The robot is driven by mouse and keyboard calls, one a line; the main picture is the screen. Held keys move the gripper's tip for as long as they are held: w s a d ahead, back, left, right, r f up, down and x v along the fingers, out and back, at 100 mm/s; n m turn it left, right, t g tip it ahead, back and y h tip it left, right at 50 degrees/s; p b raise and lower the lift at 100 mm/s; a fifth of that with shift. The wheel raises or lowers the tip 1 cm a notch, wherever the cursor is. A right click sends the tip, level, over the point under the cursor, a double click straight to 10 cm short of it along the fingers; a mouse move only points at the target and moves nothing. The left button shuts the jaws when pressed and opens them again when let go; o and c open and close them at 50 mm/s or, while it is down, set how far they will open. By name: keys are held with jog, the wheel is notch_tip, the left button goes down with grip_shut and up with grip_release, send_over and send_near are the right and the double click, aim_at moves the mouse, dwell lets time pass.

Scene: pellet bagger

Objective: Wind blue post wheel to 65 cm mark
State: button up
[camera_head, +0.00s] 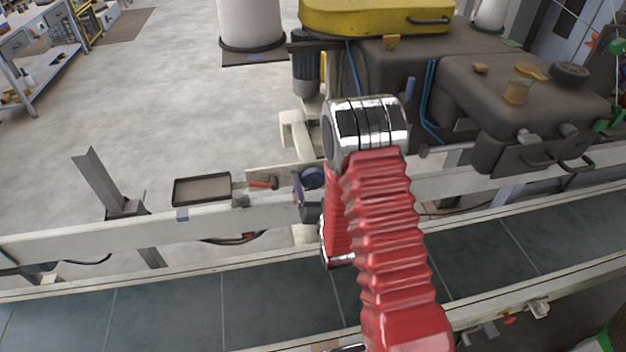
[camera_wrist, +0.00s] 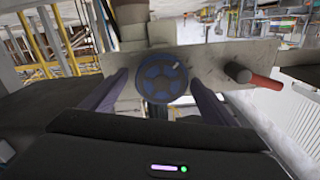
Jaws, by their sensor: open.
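The blue post wheel (camera_head: 312,178) sits at the conveyor's far rail, just left of my red arm in the head view. In the wrist view the blue wheel (camera_wrist: 163,77) faces me, a spoked disc on a pale plate, with a small knob near its upper right rim. My gripper (camera_wrist: 159,84) is open, with one dark finger on each side of the wheel. I cannot tell whether either finger touches the rim. My arm partly hides the post in the head view. No scale or 65 cm mark is readable.
A red-handled lever (camera_wrist: 262,80) sticks out right of the wheel in the wrist view. In the head view a shallow tray (camera_head: 202,203) stands left on the rail. Dark machine housings (camera_head: 520,100) stand at right. The conveyor belt (camera_head: 170,315) is bare.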

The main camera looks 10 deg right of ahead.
jog(key=shift+a, duration=0.1)
jog(key=c, duration=1)
jog(key=shift+c, duration=0.2)
jog(key=shift+n, duration=0.6)
jog(key=n, duration=0.2)
jog(key=shift+n, duration=0.3)
jog(key=n, duration=0.3)
jog(key=shift+a+n, duration=0.1)
jog(key=shift+n, duration=0.3)
jog(key=n, duration=0.3)
jog(key=shift+a+n, duration=0.1)
jog(key=shift+n, duration=0.2)
jog(key=shift+a+f+n, duration=0.1)
jog(key=shift+f+n, duration=0.05)
jog(key=shift+n, duration=1.65)
